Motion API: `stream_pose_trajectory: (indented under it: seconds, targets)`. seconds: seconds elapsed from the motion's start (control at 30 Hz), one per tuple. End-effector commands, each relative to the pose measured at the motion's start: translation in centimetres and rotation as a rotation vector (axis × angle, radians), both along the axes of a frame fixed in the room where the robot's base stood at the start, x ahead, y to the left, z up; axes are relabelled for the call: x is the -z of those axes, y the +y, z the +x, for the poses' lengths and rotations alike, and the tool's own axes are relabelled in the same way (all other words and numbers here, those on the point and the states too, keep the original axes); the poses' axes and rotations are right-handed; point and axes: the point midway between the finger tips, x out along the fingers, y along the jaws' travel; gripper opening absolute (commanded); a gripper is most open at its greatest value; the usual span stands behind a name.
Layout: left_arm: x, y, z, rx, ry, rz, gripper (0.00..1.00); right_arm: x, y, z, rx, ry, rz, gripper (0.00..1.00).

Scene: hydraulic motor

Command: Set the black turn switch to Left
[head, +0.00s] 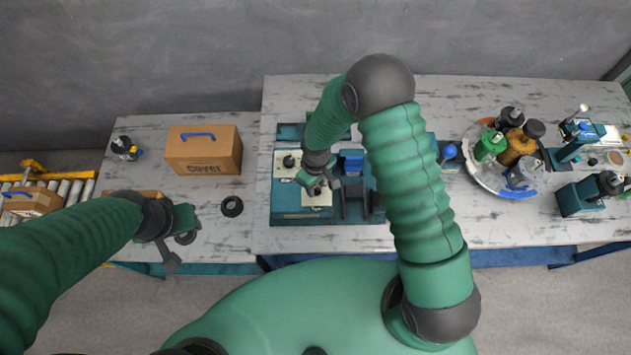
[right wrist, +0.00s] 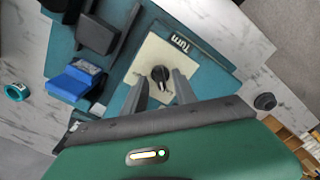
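The black turn switch (right wrist: 161,74) sits on a cream plate (right wrist: 150,57) marked "Turn" in the right wrist view. The plate also shows in the head view (head: 317,200), under my right gripper. My right gripper (head: 322,189) is open, pointing down over the plate. In the right wrist view its two fingers (right wrist: 162,88) are apart, with the switch showing in the gap just beyond their tips. I cannot tell whether they touch it. My left gripper (head: 179,250) is open and empty at the front edge of the left table, away from the switch.
A blue block (head: 352,161) stands beside the plate on the teal base. Another black knob (head: 289,161) is on the panel behind. A cardboard box (head: 204,151) and black ring (head: 232,206) lie left; a round tray (head: 484,178) with containers stands right.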

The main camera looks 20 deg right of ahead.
Motion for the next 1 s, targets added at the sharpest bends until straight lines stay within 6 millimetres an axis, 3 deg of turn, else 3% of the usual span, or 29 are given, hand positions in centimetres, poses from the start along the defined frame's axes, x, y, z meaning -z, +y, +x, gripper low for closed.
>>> stream_pose_trajectory:
  seconds: [0.17,0.5,0.63,0.8,1.0]
  targets:
    - [0.4,0.0,0.0,0.000,0.000,0.000,0.36,-1.9,0.0,0.2,0.001,-0.004,0.001,0.34]
    - [1.6,0.0,0.0,0.000,0.000,0.000,0.36,-11.6,0.0,0.3,0.000,-0.006,0.000,0.34]
    - [1.8,0.0,0.0,0.000,0.000,0.000,0.36,-14.6,0.0,0.3,0.000,-0.004,0.000,0.34]
    - [1.9,0.0,0.0,0.000,0.000,0.000,0.36,-16.5,0.0,0.3,-0.001,0.001,0.000,0.34]
    - [1.9,0.0,0.0,0.000,0.000,0.000,0.36,-16.7,0.1,0.3,-0.001,0.001,0.000,0.34]
